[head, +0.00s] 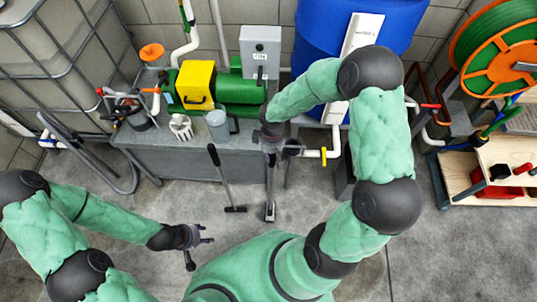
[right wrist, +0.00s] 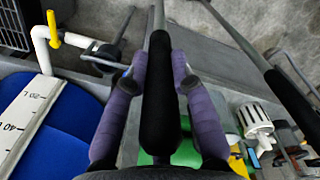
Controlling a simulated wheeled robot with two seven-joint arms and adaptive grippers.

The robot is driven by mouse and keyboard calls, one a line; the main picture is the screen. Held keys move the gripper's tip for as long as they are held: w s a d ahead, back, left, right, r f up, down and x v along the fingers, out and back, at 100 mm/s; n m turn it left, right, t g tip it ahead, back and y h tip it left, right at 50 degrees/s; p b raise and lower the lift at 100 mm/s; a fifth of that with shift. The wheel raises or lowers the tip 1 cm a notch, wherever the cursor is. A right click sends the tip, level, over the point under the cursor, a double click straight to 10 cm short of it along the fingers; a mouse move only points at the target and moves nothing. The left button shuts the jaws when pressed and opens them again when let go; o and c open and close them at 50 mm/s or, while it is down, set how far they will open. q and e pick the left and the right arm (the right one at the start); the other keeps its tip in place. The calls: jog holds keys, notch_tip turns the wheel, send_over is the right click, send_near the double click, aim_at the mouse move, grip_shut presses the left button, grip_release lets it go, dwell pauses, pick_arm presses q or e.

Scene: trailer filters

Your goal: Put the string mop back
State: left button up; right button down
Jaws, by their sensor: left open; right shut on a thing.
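My right gripper (head: 278,146) is shut around the black grip of a long-handled tool, taken as the string mop (head: 270,190). In the right wrist view, its black grip (right wrist: 158,95) stands between my two purple fingers (right wrist: 160,78). The pole runs down steeply in front of the grey bench to a small pale head at the floor; strings cannot be made out. My left gripper (head: 203,238) is open and empty, low at the left, well apart from the mop. A second long-handled tool (head: 223,175) with a dark head stands just left of the mop.
The grey bench (head: 180,160) carries a yellow-and-green machine (head: 195,85), a white filter (head: 181,127) and a grey cup (head: 217,124). A blue barrel (head: 310,40) stands behind my right arm. A yellow-handled valve pipe (head: 312,153) juts out right of the mop. The front floor is clear.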

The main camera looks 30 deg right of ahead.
jog(key=shift+f, duration=0.3)
jog(key=c, duration=1)
grip_release()
jog(key=shift+c, duration=0.2)
jog(key=shift+r, duration=0.2)
notch_tip(320, 180, up, 12)
jog(key=p, duration=0.4)
jog(key=shift+f+p, duration=0.2)
jog(key=shift+p, duration=0.2)
jog(key=s+a+f+m+y, duration=0.2)
jog(key=s+a+f, duration=0.3)
jog(key=f, duration=0.5)
jog(key=s+a+f+m+y, duration=0.2)
jog(key=s+a+f+m, duration=0.2)
jog(key=a+f, duration=0.5)
jog(key=shift+s+a+f+m+t, duration=0.3)
jog(key=shift+s+f, duration=0.2)
jog(key=shift+s, duration=0.7)
